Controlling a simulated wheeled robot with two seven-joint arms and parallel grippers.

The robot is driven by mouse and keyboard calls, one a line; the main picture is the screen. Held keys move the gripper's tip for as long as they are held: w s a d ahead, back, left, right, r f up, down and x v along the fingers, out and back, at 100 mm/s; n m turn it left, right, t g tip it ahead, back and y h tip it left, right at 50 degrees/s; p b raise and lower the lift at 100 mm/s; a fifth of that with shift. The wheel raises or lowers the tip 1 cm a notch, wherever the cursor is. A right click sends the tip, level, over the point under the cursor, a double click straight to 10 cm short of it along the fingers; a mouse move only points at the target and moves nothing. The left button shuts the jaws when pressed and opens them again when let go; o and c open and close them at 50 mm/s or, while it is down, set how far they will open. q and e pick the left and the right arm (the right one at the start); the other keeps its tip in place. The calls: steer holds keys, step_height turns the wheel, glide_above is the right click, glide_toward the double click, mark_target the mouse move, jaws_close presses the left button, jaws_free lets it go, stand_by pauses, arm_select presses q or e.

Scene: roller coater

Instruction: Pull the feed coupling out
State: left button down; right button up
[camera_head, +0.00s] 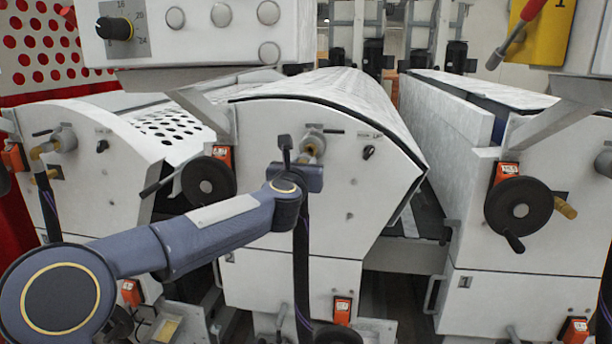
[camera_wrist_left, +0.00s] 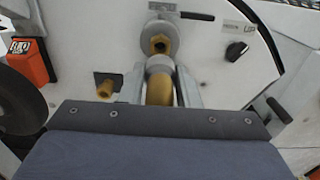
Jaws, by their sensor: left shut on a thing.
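The feed coupling, a grey collar (camera_wrist_left: 159,64) with a brass elbow (camera_wrist_left: 160,90), sits between my left gripper's fingers (camera_wrist_left: 163,82) in the left wrist view. The gripper is shut on it. The round grey port (camera_wrist_left: 161,30) on the white machine side shows a brass mouth (camera_wrist_left: 160,44) with a dark opening just above the collar. The collar overlaps its lower edge in the picture; I cannot tell whether they touch. In the head view my left gripper (camera_head: 310,160) is at the middle machine's port (camera_head: 314,138), partly hidden by my wrist. My right gripper is out of view.
A brass stub on a dark plate (camera_wrist_left: 104,88) is left of the coupling. A black handwheel (camera_head: 209,181) with an orange counter (camera_head: 222,154) stands left of my gripper. A black knob (camera_head: 369,152) is to the right. Similar machines flank this one.

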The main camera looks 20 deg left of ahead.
arm_select(q)
steer(key=shift+s, duration=0.15)
steer(key=b+v, duration=0.1)
steer(key=v, duration=0.1)
steer(key=shift+s+d, duration=0.15)
steer(key=shift+s, duration=0.2)
stand_by(0.3)
